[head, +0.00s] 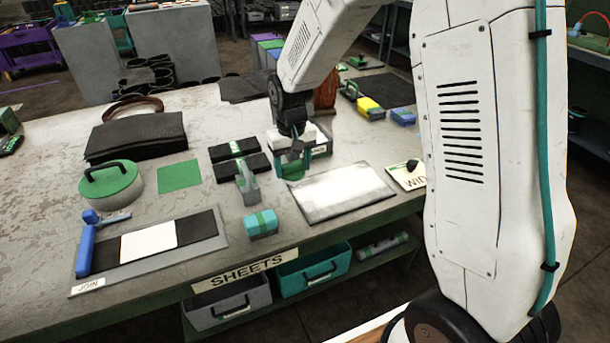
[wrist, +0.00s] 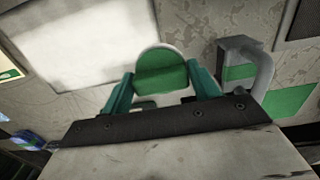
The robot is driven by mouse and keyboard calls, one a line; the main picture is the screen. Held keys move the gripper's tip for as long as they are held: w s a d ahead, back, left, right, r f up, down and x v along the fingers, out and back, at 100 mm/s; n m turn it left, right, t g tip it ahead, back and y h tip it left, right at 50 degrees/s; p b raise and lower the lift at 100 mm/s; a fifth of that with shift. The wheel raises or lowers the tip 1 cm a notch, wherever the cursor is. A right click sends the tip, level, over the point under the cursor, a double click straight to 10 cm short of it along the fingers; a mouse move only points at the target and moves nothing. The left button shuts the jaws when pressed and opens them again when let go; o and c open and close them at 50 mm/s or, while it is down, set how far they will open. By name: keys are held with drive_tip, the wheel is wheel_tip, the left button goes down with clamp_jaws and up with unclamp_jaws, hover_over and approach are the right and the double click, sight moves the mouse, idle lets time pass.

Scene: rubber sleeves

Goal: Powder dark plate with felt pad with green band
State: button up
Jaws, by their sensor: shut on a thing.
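My gripper (head: 291,157) is shut on a rounded pad with a green band and pale grey edge, taken as the felt pad (wrist: 162,68); teal fingers hold it from both sides in the wrist view. I cannot tell whether the pad touches anything. The pad's underside is hidden.
A grey handled block with a green band (head: 246,187) stands left of the pad. A grey box with white top (head: 319,143) is behind my gripper.

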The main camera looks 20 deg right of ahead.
drive_tip(key=shift+r, duration=1.3)
